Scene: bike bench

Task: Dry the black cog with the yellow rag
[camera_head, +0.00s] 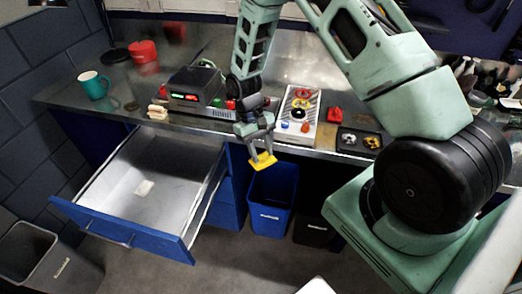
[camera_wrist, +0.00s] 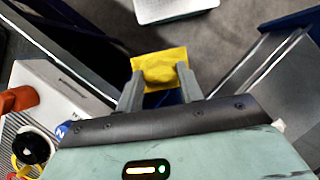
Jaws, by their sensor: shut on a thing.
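My gripper (camera_head: 258,150) is shut on the yellow rag (camera_head: 263,160) and holds it in the air before the bench's front edge, above the blue bin. In the wrist view the rag (camera_wrist: 160,66) sits between the two fingertips (camera_wrist: 158,88). The black cog (camera_head: 298,113) appears to be on the light board (camera_head: 306,91) on the bench, among red, yellow and blue pieces. It lies behind and to the right of my gripper, apart from the rag. In the wrist view a black round piece, seemingly the cog (camera_wrist: 34,146), shows at lower left.
An open drawer (camera_head: 190,245) juts out at left. A blue bin (camera_head: 271,205) and a dark bin (camera_head: 312,232) stand below the bench. A device with lit displays (camera_head: 195,85), a red block (camera_head: 334,114), a dark tray (camera_head: 347,148) and a teal mug (camera_head: 95,86) are on the bench.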

